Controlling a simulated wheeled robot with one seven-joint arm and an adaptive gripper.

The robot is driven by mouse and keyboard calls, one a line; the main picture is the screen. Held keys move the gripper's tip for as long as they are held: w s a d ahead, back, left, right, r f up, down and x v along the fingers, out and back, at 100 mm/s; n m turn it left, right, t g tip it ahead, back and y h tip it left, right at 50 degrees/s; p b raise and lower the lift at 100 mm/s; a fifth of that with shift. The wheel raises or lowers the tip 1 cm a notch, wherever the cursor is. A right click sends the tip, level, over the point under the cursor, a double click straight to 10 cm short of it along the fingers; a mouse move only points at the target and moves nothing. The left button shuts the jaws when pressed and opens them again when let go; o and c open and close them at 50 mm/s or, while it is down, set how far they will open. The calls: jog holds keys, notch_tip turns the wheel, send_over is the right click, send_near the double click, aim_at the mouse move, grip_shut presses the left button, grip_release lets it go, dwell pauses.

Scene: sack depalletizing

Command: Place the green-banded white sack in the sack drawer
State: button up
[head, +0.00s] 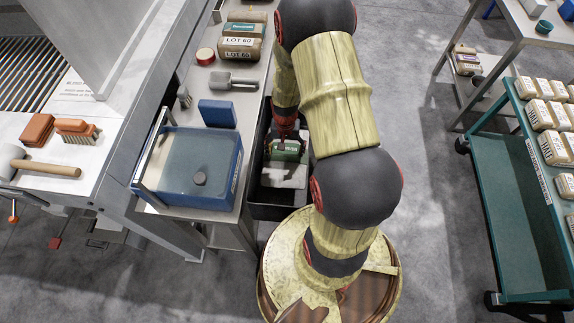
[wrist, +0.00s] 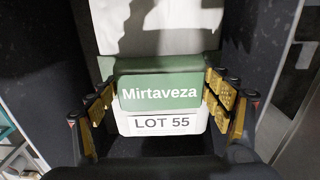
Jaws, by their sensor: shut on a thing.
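The green-banded white sack (wrist: 160,92) reads "Mirtaveza" and "LOT 55" in the wrist view. My gripper (wrist: 168,108) is shut on it, with fingers against its left and right sides. In the head view the sack (head: 286,151) shows its green band just below my gripper (head: 287,133). It is within the outline of the black sack drawer (head: 278,212); whether it touches the floor cannot be told. A pale surface (head: 284,176) lies beside it inside the drawer. My arm hides the drawer's right part.
A bench left of the drawer holds a blue tub (head: 205,165), a blue block (head: 217,113), a grey-headed tool (head: 231,81) and brown sacks (head: 239,48). A green cart (head: 510,190) with several sacks stands at the right. Grey floor is clear between.

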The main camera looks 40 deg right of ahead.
aim_at(286, 161)
notch_tip(286, 161, down, 8)
jog(key=shift+r+b, duration=0.1)
jog(key=shift+b, duration=1.1)
jog(key=o, duration=1.2)
jog(key=shift+f, duration=0.2)
jog(key=shift+r, duration=0.15)
notch_tip(286, 161, up, 12)
jog(key=p, duration=0.4)
